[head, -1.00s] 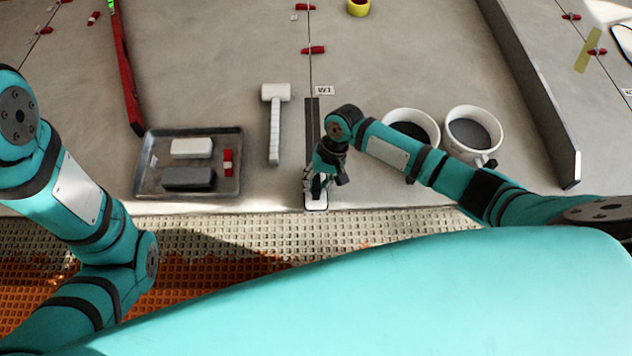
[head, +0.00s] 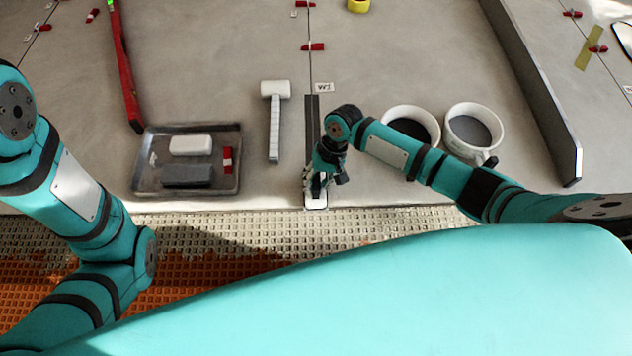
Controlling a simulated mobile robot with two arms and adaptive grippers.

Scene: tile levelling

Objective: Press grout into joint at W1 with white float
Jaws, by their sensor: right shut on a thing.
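The joint at W1 shows as a dark grey strip (head: 312,120) on the tiled floor, in line with a thin seam above it. The W1 label (head: 324,88) lies just right of the strip's top end. My right gripper (head: 316,192) is shut on the white float (head: 316,204), at the lower end of the strip near the tile edge. The gripper hides most of the float, so I cannot tell whether it touches the joint. My left arm (head: 75,190) comes in at the left; its gripper is out of view.
A metal tray (head: 233,135) holds a white block (head: 190,145), a dark grey block (head: 187,175) and a red clip (head: 227,160). A white mallet (head: 275,115) lies left of the strip. A red level (head: 126,75) lies at upper left.

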